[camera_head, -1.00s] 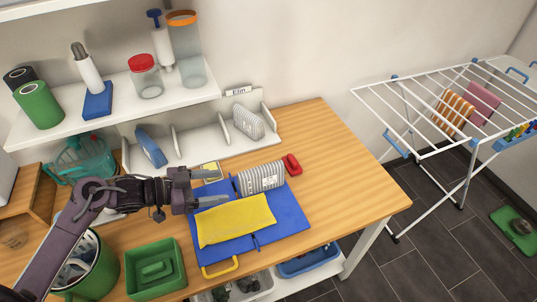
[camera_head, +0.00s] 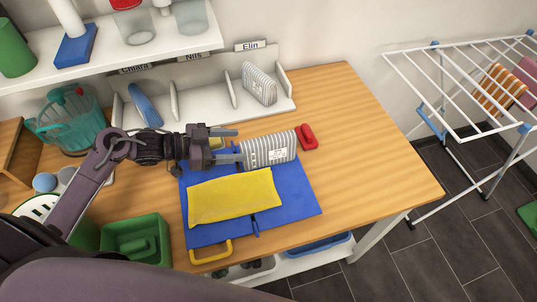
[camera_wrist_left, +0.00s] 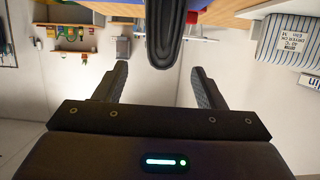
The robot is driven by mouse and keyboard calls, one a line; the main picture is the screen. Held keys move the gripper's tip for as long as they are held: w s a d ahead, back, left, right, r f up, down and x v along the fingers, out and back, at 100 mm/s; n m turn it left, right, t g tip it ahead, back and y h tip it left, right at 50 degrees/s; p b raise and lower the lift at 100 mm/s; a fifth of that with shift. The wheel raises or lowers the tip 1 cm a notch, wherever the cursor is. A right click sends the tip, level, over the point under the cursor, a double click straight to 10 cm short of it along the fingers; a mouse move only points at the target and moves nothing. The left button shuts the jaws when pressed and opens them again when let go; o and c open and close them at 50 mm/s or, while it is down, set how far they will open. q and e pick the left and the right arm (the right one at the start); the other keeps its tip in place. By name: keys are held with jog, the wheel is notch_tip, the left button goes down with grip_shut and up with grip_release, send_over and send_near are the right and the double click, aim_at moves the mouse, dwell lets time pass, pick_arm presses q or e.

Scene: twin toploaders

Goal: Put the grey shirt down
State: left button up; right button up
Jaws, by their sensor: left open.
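A grey-and-white striped folded shirt (camera_head: 267,151) with a white tag lies at the back right of the blue folding board (camera_head: 300,195). A yellow folded cloth (camera_head: 235,197) lies in front of it on the board. My left gripper (camera_head: 228,145) is open at the shirt's left end, with nothing seen between its fingers; I cannot tell whether a finger touches the shirt. In the left wrist view the open fingers (camera_wrist_left: 160,85) stand apart, and a striped cloth with a tag (camera_wrist_left: 289,42) shows at upper right. My right gripper is out of view.
Another striped cloth (camera_head: 259,83) stands in the shelf compartment under the Elin label (camera_head: 250,45). A red object (camera_head: 307,137) lies right of the shirt. A green bin (camera_head: 137,243) stands front left. The table's right side is bare. A drying rack (camera_head: 460,95) stands beyond.

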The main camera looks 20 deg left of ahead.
aim_at(259, 144)
pick_arm(q)
jog(key=shift+w+d+f+p, duration=0.25)
jog(key=shift+w+d+p, duration=0.05)
jog(key=shift+w+d, duration=0.15)
jog(key=p+x, duration=0.2)
jog(key=x, duration=0.3)
jog(key=shift+w+d, duration=0.15)
jog(key=shift+d, duration=0.05)
jog(key=shift+w+d+f+p, duration=0.25)
jog(key=shift+d+p, duration=0.05)
jog(key=shift+d, duration=0.1)
jog(key=c, duration=1.2)
